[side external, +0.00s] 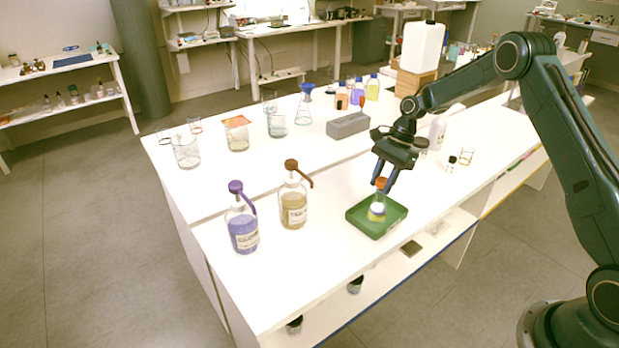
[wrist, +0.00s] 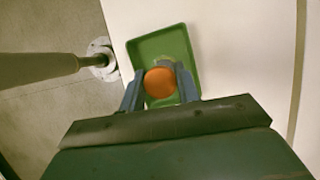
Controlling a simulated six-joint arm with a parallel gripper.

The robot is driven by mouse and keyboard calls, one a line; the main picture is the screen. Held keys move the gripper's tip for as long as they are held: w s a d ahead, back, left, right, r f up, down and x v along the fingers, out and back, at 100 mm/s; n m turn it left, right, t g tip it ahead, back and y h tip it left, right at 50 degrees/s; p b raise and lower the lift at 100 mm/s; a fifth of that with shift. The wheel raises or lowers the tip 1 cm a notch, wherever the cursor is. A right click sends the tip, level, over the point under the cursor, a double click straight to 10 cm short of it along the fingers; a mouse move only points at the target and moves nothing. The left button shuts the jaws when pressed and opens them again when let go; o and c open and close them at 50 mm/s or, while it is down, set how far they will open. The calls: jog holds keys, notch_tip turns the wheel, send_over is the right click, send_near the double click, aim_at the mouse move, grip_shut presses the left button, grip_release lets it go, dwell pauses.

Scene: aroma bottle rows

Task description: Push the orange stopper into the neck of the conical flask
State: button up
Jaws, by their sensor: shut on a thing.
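My gripper (side external: 381,186) is shut on the orange stopper (side external: 381,182), with a blue finger on each side of it. In the wrist view the stopper (wrist: 160,83) shows as a round orange top between the fingertips (wrist: 160,88).
A purple-capped wash bottle (side external: 243,228) and a brown-capped one (side external: 293,203) stand left of the tray. A grey block (side external: 348,125) lies behind, and several glass beakers stand at the back left. The white table (side external: 318,262) is clear around the tray.

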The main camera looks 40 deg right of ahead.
jog(key=shift+f, duration=0.4)
jog(key=o, duration=0.9)
jog(key=shift+r, duration=0.15)
jog(key=shift+r, duration=3.3)
jog(key=shift+r, duration=0.15)
